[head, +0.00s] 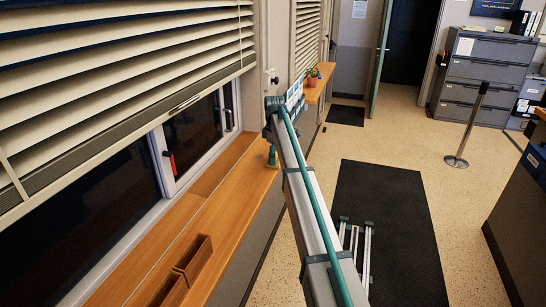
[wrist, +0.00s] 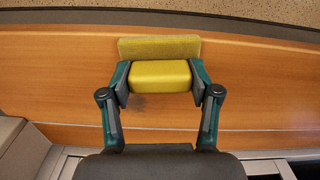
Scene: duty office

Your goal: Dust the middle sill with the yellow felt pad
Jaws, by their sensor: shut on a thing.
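My gripper (wrist: 160,78) is shut on the yellow block of the felt pad (wrist: 158,47) in the wrist view. The pad's flat, fuzzy, duller yellow part shows beyond the fingertips. The wooden sill (wrist: 265,85) lies beneath it; whether the pad touches the wood I cannot tell. A faint dark smudge (wrist: 138,100) shows on the wood between my fingers, just on the near side of the pad. In the head view my gripper (head: 272,160) is low at the far part of the long sill (head: 215,215), partly hidden by my arm.
Wooden boxes (head: 194,258) stand on the near part of the sill. A potted plant (head: 312,76) stands on a farther sill. Blinds (head: 120,75) hang over the window, which has a red-marked handle (head: 168,164). A post (head: 468,125) stands on the floor at right.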

